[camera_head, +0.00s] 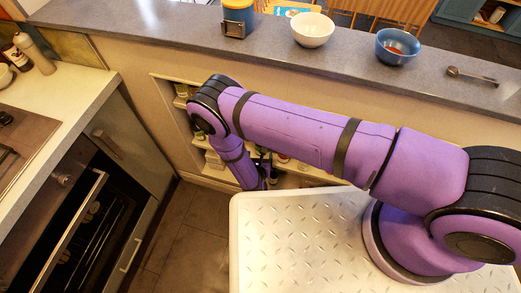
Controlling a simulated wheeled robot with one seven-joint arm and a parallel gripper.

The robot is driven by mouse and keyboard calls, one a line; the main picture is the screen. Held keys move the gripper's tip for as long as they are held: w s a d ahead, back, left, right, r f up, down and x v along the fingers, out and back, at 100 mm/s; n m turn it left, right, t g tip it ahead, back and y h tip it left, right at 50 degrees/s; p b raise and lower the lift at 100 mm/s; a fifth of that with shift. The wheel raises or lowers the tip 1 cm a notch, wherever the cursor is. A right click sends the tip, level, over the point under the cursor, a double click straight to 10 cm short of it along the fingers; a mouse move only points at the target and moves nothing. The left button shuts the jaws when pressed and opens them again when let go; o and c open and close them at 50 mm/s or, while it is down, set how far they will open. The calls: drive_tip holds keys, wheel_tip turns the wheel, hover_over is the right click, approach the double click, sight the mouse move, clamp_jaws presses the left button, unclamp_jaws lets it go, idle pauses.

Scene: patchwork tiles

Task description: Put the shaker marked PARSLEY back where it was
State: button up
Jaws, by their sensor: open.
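My gripper (268,170) is low down at the end of my purple arm, in front of a shelf niche (292,168) in the low wall. It is small here and partly hidden by my own arm; it is open. Small containers stand on the shelf beside it, one of them a small jar (283,158) just right of the gripper. I can read no label, so I cannot tell which one is the PARSLEY shaker, or whether it is in view. My arm covers much of the niche.
A grey counter above the niche holds a blue canister (238,17), a white bowl (313,30), a blue bowl (396,47) and a spoon (472,76). More shelf items (214,160) stand left of the gripper. An oven (80,220) is at left. Floor (185,235) between is clear.

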drive_tip(key=v, duration=0.5)
idle(0.5)
